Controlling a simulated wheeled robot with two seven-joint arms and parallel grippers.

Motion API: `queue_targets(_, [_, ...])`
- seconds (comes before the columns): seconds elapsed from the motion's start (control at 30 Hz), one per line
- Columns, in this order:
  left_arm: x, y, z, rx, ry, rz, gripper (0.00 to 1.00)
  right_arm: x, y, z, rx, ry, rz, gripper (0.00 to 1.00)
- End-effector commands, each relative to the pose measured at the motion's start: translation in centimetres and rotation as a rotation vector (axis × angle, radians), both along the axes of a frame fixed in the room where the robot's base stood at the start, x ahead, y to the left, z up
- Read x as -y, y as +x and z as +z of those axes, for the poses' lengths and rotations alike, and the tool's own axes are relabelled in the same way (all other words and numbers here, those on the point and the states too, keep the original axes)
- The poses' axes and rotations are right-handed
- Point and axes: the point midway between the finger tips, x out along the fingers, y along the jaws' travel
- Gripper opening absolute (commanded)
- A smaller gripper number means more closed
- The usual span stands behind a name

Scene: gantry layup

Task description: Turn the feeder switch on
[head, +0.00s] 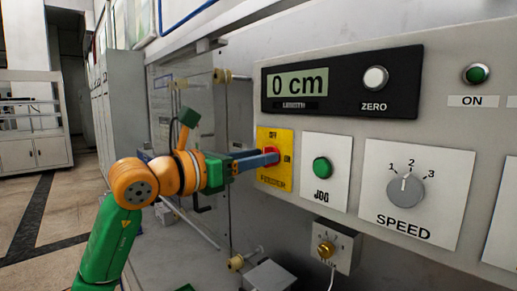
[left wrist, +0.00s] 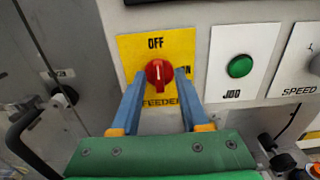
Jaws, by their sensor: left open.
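The feeder switch is a red rotary knob (left wrist: 158,73) on a yellow plate (left wrist: 185,45) marked OFF at the top and ON at the right. In the left wrist view its pale mark points up, toward OFF. My left gripper (left wrist: 160,80) is open, with one blue finger on each side of the knob. I cannot tell whether either finger touches it. In the head view the red knob (head: 271,155) is partly hidden behind the fingers, and the left arm reaches in from the left. My right gripper is not in view.
Right of the feeder plate are a green JOG button (head: 322,168) and a SPEED dial (head: 405,190). Above is a length display (head: 298,84) reading 0 cm, with a ZERO button (head: 375,78). A small box with a brass knob (head: 326,249) sits below.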

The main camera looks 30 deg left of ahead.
Motion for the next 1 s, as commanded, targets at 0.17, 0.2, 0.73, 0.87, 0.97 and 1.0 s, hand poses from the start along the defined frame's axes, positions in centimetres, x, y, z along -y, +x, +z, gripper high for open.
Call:
queue_targets(0.17, [0.08, 0.23, -0.10, 0.000, -0.001, 0.000, 0.45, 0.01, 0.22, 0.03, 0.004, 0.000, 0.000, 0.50])
queue_targets(0.2, [0.08, 0.23, -0.10, 0.000, -0.001, 0.000, 0.45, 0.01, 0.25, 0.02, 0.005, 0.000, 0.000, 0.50])
queue_targets(0.73, [0.09, 0.20, -0.10, 0.003, 0.012, -0.001, 0.00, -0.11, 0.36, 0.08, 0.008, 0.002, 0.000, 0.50])
queue_targets(0.87, [0.09, 0.20, -0.09, 0.016, 0.050, 0.000, 0.00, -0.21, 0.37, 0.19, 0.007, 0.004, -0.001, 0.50])
queue_targets(0.97, [0.07, 0.20, -0.08, 0.034, 0.105, 0.001, 0.00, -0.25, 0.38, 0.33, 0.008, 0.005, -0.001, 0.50])
queue_targets(1.0, [0.08, 0.20, -0.06, 0.044, 0.130, 0.001, 0.00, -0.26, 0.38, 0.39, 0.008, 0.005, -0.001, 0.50])
